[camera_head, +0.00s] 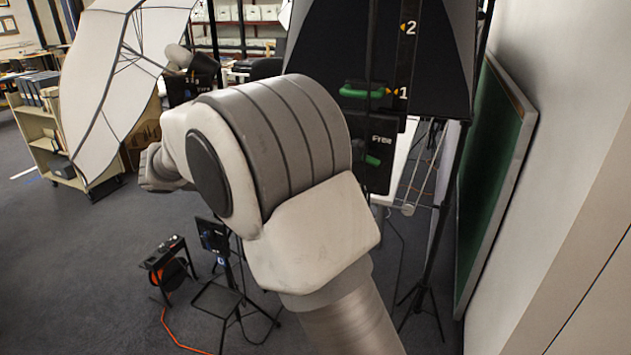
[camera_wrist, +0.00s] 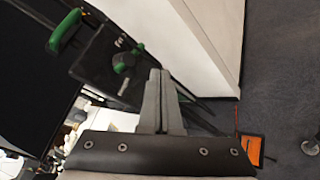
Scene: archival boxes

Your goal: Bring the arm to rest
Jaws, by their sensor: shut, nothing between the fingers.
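My gripper (camera_wrist: 160,75) shows in the wrist view with its two grey fingers together and nothing between them. It points up the picture, in front of a dark panel with green handles. In the head view my large pale arm fills the middle, and I cannot make out the gripper's fingers there. The black unit (camera_head: 378,125) stands behind and to the right of my arm, with a green handle (camera_head: 365,90) by the number 1 and a second green part lower down. A green handle (camera_wrist: 66,30) also shows in the wrist view.
A white umbrella (camera_head: 115,70) stands at the upper left, beside a book cart (camera_head: 45,135). A green board (camera_head: 492,170) leans along the right wall. Grey floor (camera_head: 60,270) at left is clear.

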